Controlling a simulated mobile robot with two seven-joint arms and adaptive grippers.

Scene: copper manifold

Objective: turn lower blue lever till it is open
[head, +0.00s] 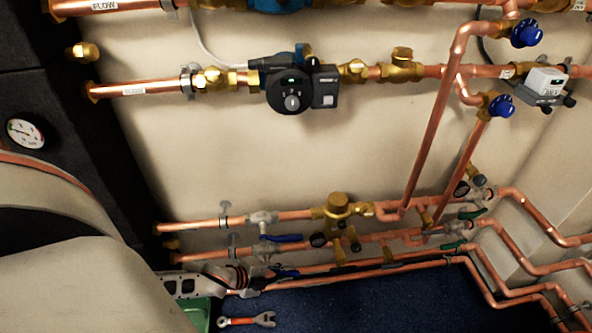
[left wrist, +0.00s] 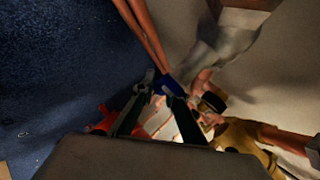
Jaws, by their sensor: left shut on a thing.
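The lower blue lever (head: 287,273) is on a valve on the lower copper pipes in the head view, partly hidden by my gripper. My left gripper (head: 264,279) reaches in from the left and is shut on this lever. In the left wrist view the blue lever (left wrist: 170,82) shows between the fingertips of my left gripper (left wrist: 163,90). The upper blue lever (head: 284,238) lies roughly along its pipe, just above. My right gripper is in neither view.
Copper pipes run close above and below my left gripper. A brass valve (head: 338,205) and green levers (head: 455,246) are to the right. A wrench (head: 248,321) lies on the blue floor (head: 370,300), beside a green container (head: 197,315).

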